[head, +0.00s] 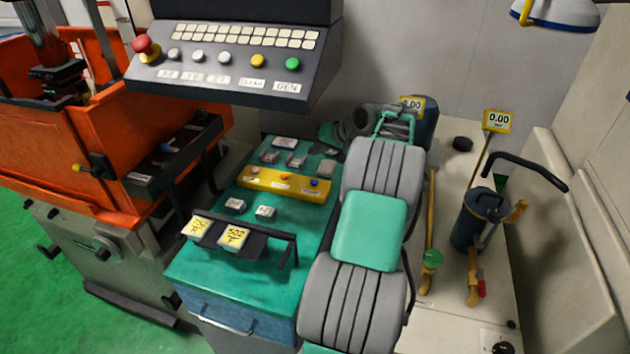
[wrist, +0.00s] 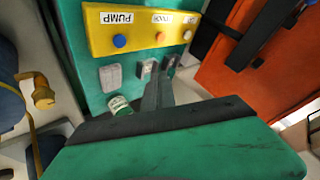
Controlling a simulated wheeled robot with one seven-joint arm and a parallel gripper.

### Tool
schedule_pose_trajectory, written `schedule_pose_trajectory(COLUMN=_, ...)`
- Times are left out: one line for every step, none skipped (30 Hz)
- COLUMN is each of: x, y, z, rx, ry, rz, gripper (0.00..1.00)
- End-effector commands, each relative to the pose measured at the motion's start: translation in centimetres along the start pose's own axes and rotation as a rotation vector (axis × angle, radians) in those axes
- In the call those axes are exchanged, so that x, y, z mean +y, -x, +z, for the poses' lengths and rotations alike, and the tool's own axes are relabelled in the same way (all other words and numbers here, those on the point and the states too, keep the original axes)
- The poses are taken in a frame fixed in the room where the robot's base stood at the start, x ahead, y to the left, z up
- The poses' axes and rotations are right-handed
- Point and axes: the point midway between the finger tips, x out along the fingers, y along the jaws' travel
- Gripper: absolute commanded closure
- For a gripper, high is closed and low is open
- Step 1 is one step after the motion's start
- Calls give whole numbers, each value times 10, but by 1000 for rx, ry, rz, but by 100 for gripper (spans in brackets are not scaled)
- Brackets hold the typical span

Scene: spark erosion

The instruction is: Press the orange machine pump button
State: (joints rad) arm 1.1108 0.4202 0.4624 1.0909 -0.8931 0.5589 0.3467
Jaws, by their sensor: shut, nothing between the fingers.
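The yellow button panel (head: 285,184) lies on the teal cart top. In the wrist view the panel (wrist: 150,32) appears upside down, with three buttons. The blue button (wrist: 120,41) sits by the PUMP label (wrist: 117,18), and it also shows at the panel's right end in the head view (head: 314,182). An orange button (wrist: 159,37) is in the middle. The orange machine (head: 95,140) stands to the left. My gripper (wrist: 158,82) is shut and empty, its dark fingers pointing toward the panel, apart from the blue button. In the head view my arm partly hides it.
Several small metal blocks (head: 296,160) lie on the cart beyond the panel. A black rack with yellow tags (head: 234,237) stands at the cart's front. A control console (head: 235,62) overhangs behind. A dark blue canister (head: 475,222) and yellow pipes stand right.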

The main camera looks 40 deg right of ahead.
Motion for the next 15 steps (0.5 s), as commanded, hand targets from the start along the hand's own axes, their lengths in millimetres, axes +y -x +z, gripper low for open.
schedule_pose_trajectory(x=3, y=-4, z=3, rx=-1, ry=-1, rz=0, gripper=100)
schedule_pose_trajectory(x=5, y=-6, z=5, rx=-1, ry=-1, rz=0, gripper=100)
schedule_pose_trajectory(x=7, y=-9, z=7, rx=-1, ry=-1, rz=0, gripper=100)
schedule_pose_trajectory(x=9, y=-12, z=9, rx=-1, ry=-1, rz=0, gripper=100)
schedule_pose_trajectory(x=11, y=-15, z=11, rx=0, ry=-1, rz=1, gripper=100)
schedule_pose_trajectory(x=14, y=-19, z=14, rx=0, ry=-1, rz=1, gripper=100)
schedule_pose_trajectory(x=17, y=-22, z=16, rx=0, ry=-1, rz=1, gripper=100)
schedule_pose_trajectory(x=19, y=-25, z=18, rx=0, ry=-1, rz=1, gripper=100)
schedule_pose_trajectory(x=22, y=-29, z=22, rx=0, ry=0, rz=1, gripper=100)
schedule_pose_trajectory(x=25, y=-32, z=24, rx=0, ry=-1, rz=1, gripper=100)
schedule_pose_trajectory(x=27, y=-36, z=26, rx=0, ry=-1, rz=1, gripper=100)
schedule_pose_trajectory(x=31, y=-40, z=29, rx=0, ry=-1, rz=2, gripper=100)
schedule_pose_trajectory(x=33, y=-43, z=32, rx=0, ry=-1, rz=2, gripper=100)
schedule_pose_trajectory(x=35, y=-46, z=34, rx=0, ry=-1, rz=2, gripper=100)
schedule_pose_trajectory(x=37, y=-48, z=36, rx=0, ry=-2, rz=2, gripper=100)
